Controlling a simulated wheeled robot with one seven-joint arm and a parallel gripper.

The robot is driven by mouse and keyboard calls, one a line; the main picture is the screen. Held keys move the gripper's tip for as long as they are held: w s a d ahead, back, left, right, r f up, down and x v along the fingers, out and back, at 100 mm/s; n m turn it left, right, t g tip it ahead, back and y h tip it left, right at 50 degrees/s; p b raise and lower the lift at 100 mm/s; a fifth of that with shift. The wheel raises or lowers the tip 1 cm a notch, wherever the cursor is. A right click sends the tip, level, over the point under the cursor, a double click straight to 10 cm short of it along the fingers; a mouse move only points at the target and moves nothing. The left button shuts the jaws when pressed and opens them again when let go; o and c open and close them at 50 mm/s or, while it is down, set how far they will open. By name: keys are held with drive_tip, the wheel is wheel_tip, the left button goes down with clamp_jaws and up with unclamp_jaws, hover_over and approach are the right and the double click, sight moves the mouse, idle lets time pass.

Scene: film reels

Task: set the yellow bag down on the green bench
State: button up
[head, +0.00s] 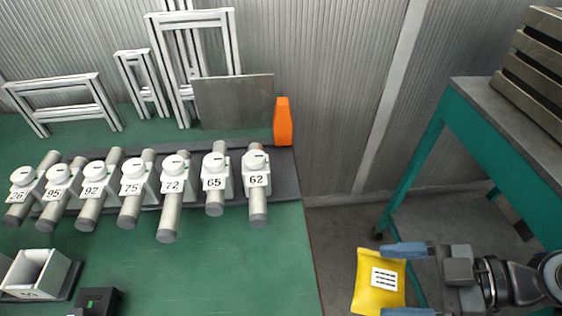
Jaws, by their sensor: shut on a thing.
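The yellow bag (367,284) has a white label with dark lines and shows at the lower right. My gripper (408,281) reaches in from the right edge, with one blue finger above the bag and the other below it at the frame's bottom. It is shut on the bag and holds it over the floor, right of the green bench. The green bench (220,270) fills the lower left, and its right edge lies a short way left of the bag. The bag's lower end is near the frame's bottom.
Several numbered white holders with grey cylinders (256,190) stand in a row across the bench. An orange block (283,122) and a grey plate (235,102) stand behind. A pale bin (38,272) and a black box (98,300) sit front left. The bench's front right is clear. A teal-framed cart (440,112) stands right.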

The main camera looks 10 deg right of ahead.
drive_tip(key=w+a, duration=0.2)
drive_tip(key=a, duration=0.3)
drive_tip(key=w+a+p, duration=0.1)
drive_tip(key=w+a, duration=0.1)
drive_tip(key=a, duration=0.4)
drive_tip(key=w+a, duration=0.2)
drive_tip(key=a, duration=0.4)
drive_tip(key=shift+w+r+p, duration=0.1)
drive_tip(key=shift+w+p, duration=0.1)
drive_tip(key=shift+p, duration=0.2)
drive_tip(key=shift+f, duration=0.35)
drive_tip(key=o, duration=0.8)
drive_tip(key=v, duration=1.2)
